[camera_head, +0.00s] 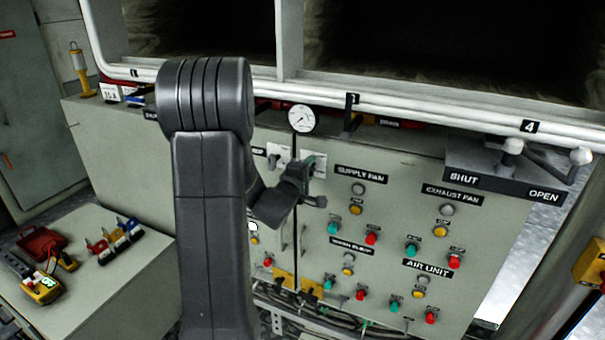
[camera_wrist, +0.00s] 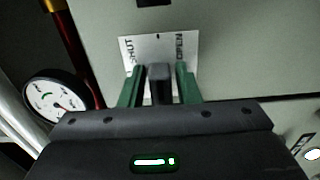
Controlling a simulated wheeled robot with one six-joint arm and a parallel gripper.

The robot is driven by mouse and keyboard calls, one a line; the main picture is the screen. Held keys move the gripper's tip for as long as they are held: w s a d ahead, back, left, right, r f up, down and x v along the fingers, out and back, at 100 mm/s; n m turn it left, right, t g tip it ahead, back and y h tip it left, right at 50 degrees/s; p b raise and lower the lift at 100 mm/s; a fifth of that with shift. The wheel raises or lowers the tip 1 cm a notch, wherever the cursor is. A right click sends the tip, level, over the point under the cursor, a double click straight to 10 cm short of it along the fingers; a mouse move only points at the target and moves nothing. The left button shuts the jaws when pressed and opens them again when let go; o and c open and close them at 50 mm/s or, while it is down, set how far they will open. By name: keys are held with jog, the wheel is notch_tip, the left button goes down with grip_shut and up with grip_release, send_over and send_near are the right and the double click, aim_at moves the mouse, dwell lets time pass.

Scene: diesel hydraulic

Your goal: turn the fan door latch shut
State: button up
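A white plate marked SHUT on its left and OPEN on its right (camera_wrist: 158,48) is ahead in the wrist view. A dark latch handle (camera_wrist: 159,82) stands in front of it, between the two green fingers of my gripper (camera_wrist: 159,88). Narrow gaps seem to show beside the handle, so the fingers look open around it; contact is not clear. The handle's turn is hard to read, and its base is hidden. In the head view my gripper (camera_head: 314,172) is at the grey panel by a small white plate (camera_head: 318,160), mostly hiding the latch.
A gauge (camera_head: 301,118) is close above my gripper; it also shows at left in the wrist view (camera_wrist: 55,102). The grey panel (camera_head: 400,170) carries several buttons. A separate ball-ended lever (camera_head: 545,161) with SHUT and OPEN labels is at right. White pipes (camera_head: 420,108) cross above.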

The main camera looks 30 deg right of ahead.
jog(key=shift+r, duration=0.3)
dwell(0.4)
jog(key=shift+s+f, duration=0.15)
jog(key=shift+f, duration=0.1)
jog(key=shift+s+a, duration=0.25)
jog(key=shift+a, duration=0.15)
jog(key=shift+f, duration=0.1)
jog(key=c, duration=0.7)
jog(key=o, duration=0.9)
jog(key=shift+a, duration=0.1)
jog(key=b+v, duration=0.2)
jog(key=v, duration=1.2)
